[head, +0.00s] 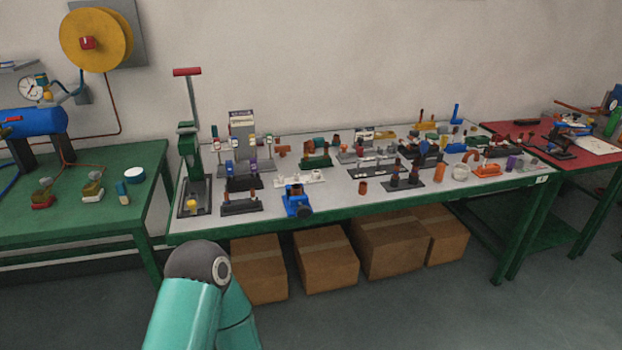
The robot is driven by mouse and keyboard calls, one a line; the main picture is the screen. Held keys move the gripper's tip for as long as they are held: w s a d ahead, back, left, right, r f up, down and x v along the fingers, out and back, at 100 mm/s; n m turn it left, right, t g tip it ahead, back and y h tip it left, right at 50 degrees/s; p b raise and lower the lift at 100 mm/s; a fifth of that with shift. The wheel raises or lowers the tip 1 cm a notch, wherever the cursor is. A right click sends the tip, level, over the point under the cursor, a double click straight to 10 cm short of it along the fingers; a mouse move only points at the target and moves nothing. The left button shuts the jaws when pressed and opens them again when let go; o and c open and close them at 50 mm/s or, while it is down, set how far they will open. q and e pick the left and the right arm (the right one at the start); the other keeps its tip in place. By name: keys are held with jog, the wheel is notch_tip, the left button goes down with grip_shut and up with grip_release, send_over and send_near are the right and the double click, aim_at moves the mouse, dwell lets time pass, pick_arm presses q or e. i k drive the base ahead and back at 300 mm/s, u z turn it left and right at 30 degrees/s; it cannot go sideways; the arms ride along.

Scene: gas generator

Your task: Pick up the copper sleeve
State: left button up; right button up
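Several small copper-brown pieces stand on the grey-topped workbench (335,206). A short copper-coloured cylinder (363,187) stands upright near the front edge, right of a blue vise-like tool (296,203). A similar brown cylinder (337,139) stands farther back, and a low reddish-brown piece (282,151) lies left of it. I cannot tell for sure which one is the copper sleeve. Neither of my grippers is in view. Only a teal link of one of my arms shows at the bottom left, in front of the bench and well apart from these pieces.
A green press (190,160) stands at the bench's left end. Fixtures and small parts crowd the top, including an orange cylinder (439,172). Cardboard boxes (325,257) sit underneath. A green table (70,205) is at left, a red one (520,136) at right. Floor in front is clear.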

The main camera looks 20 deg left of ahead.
aim_at(297, 192)
jog(key=u, duration=0.3)
jog(key=i, duration=1.1)
jog(key=u, duration=1)
jog(key=i, duration=0.45)
jog(key=u, duration=0.35)
jog(key=k, duration=0.95)
jog(key=u, duration=0.2)
jog(key=i, duration=1.1)
jog(key=z, duration=0.05)
